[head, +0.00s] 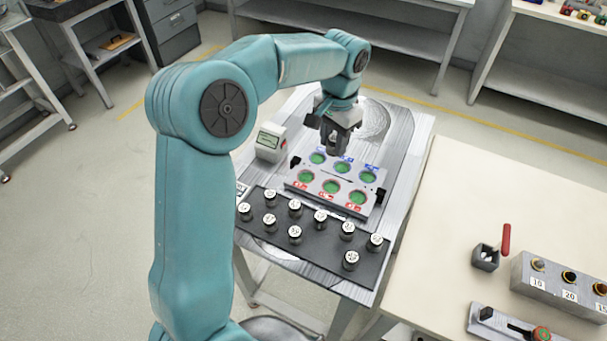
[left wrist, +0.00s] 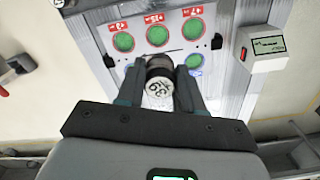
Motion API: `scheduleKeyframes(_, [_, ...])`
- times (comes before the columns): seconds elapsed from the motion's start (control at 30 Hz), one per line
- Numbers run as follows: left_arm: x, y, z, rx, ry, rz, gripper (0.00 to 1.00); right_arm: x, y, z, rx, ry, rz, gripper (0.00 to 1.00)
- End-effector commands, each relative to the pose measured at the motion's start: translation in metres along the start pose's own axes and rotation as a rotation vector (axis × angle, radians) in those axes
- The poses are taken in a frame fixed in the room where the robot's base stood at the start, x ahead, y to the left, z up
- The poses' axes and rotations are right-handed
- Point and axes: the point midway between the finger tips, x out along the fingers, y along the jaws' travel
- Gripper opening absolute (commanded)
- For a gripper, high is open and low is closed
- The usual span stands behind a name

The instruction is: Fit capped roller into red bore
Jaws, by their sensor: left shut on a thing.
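My left gripper (head: 334,147) is shut on a capped roller (left wrist: 159,82), a short metal cylinder with a dark band and a white lettered cap. It holds the roller above the back edge of a grey plate (head: 324,178). The plate has two rows of green bores. The front row has red labels, with red bores at left (head: 305,177), middle (head: 331,187) and right (head: 358,197). The back row has blue labels. In the left wrist view the red bores (left wrist: 157,36) lie beyond the roller, apart from it. The roller's lower end is hidden. My right gripper is out of view.
Several white-capped rollers (head: 295,208) stand on a black mat (head: 325,247) in front of the plate. A small display box (head: 270,141) stands left of the plate. Dark clamps sit at the plate's sides. A cream table (head: 450,220) with fixtures is at right.

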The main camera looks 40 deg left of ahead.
Motion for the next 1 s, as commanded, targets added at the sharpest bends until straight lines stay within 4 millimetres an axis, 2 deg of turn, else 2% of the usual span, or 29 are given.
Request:
scheduleKeyframes(0.03, [-0.015,-0.018,0.002,0.001,0.004,0.001,0.0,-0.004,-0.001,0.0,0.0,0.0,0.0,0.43])
scheduleKeyframes(0.1, [-0.03,-0.036,0.007,0.016,0.003,0.005,0.0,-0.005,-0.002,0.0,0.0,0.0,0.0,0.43])
scheduleKeyframes(0.2, [-0.046,-0.055,0.014,0.032,0.003,0.008,0.0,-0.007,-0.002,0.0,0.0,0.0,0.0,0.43])
scheduleKeyframes(0.3, [-0.055,-0.066,0.018,0.045,0.003,0.011,0.0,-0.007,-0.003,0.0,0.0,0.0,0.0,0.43])
scheduleKeyframes(0.37, [-0.052,-0.069,0.02,0.048,0.001,0.012,0.0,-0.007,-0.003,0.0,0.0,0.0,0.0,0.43])
scheduleKeyframes(0.47, [-0.033,-0.07,0.021,0.051,-0.002,0.014,0.0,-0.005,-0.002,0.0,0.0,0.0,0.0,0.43])
scheduleKeyframes(0.8, [0.065,-0.07,0.021,0.047,-0.004,0.015,0.0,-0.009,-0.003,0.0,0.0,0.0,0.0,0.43])
scheduleKeyframes(0.9, [0.085,-0.07,0.021,0.048,-0.001,0.014,0.0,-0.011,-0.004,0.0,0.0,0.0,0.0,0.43])
scheduleKeyframes(1.0, [0.096,-0.07,0.02,0.047,0.001,0.013,0.0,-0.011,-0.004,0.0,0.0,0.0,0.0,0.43])
